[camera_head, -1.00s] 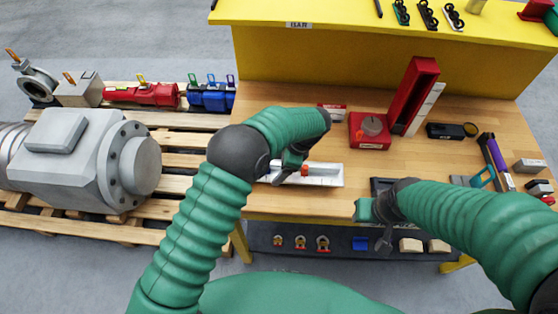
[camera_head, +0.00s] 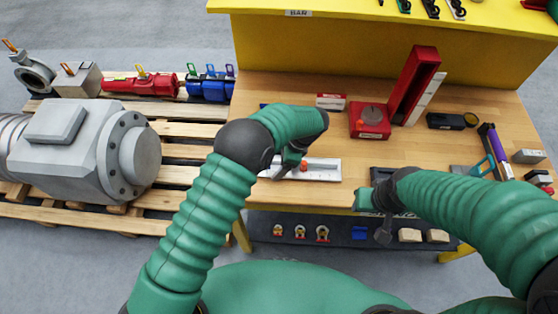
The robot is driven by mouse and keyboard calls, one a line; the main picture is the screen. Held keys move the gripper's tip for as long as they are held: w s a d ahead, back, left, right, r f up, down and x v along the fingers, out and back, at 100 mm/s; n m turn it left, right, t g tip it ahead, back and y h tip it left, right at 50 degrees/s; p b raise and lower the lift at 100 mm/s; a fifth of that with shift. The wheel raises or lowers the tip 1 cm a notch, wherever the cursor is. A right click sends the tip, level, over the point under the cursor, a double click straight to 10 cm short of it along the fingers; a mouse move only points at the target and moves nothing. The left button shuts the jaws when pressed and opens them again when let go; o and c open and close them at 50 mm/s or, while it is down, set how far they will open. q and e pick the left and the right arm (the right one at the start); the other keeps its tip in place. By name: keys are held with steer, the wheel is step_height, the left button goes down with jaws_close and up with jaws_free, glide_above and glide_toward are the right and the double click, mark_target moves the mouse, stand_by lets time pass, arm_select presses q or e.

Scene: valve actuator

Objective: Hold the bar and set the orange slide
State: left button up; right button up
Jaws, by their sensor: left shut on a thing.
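A pale metal bar (camera_head: 325,170) lies on the wooden workbench near its front edge. A small orange slide (camera_head: 304,166) sits on it, close to my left gripper. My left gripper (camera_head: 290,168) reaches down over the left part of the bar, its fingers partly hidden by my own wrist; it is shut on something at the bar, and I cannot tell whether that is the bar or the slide. My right gripper (camera_head: 380,225) hangs at the front edge of the bench, right of the bar; its jaws are too unclear to read.
On the workbench (camera_head: 290,95) stand a red box with a round knob (camera_head: 369,119), a tall red channel (camera_head: 414,85) and a black tool (camera_head: 452,121). Right of them lie several tools. A lower shelf (camera_head: 340,236) holds small parts. Pallets with a grey motor (camera_head: 80,150) are at left.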

arm_select(q)
steer(key=shift+f, duration=0.4)
stand_by(0.6)
steer(key=shift+r, duration=0.3)
stand_by(1.5)
steer(key=o, duration=2.1)
steer(key=v, duration=1.2)
